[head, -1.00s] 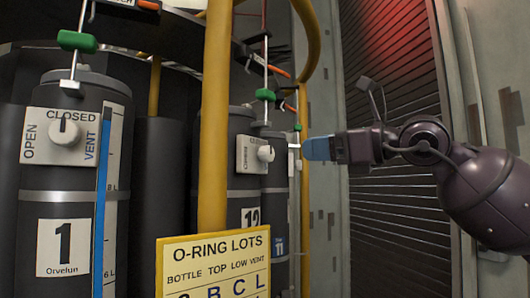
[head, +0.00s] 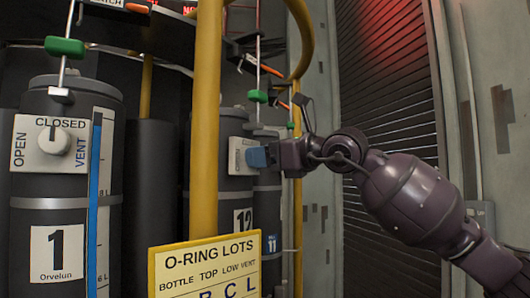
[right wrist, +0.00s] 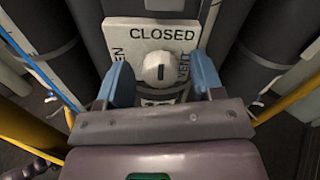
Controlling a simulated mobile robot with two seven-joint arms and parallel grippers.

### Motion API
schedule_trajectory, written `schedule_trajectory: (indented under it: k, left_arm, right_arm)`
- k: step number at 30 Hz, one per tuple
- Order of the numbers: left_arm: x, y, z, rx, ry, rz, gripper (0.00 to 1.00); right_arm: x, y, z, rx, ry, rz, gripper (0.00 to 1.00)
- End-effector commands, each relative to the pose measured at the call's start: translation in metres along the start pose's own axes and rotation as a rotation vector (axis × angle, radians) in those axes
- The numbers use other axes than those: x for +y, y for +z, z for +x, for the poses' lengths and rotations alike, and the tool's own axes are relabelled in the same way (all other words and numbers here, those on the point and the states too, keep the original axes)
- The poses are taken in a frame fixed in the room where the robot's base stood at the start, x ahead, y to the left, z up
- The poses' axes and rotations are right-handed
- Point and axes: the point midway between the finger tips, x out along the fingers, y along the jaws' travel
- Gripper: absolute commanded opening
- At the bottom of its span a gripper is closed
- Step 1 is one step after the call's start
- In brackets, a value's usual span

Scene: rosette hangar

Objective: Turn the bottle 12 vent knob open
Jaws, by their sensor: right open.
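Bottle 12 (head: 236,193) is a dark cylinder behind the yellow post, with its number label partly hidden. Its vent panel (head: 237,160) is white, and my right gripper (head: 257,157) covers the knob in the head view. In the right wrist view the round white knob (right wrist: 159,66) sits on the panel (right wrist: 150,27), its dark mark upright toward CLOSED. My right gripper's blue fingers (right wrist: 161,78) are open, one on each side of the knob, with visible gaps. The OPEN and VENT words are partly hidden by the fingers. My left gripper is not in view.
Bottle 1 (head: 65,215) with its own knob (head: 54,140) stands at left. A yellow post (head: 205,120) and an O-ring lots sign (head: 205,265) stand in front of bottle 12. Bottle 11 (head: 269,215) is just right. A dark shutter (head: 385,120) stands farther right.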

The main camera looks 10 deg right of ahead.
Motion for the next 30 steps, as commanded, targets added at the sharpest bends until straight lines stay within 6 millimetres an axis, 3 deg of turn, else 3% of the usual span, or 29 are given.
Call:
schedule_trajectory:
  k: [7,17,30]
  left_arm:
    - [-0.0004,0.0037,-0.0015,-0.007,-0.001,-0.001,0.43]
    - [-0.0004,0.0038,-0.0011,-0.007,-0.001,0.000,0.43]
    - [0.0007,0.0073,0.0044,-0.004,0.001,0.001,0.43]
  right_arm:
    - [0.0000,-0.0002,0.0005,0.000,0.000,0.000,0.61]
    - [-0.0001,-0.0003,0.0002,0.000,0.000,0.000,0.12]
    - [0.0001,-0.0015,0.0003,0.000,-0.001,-0.106,0.12]
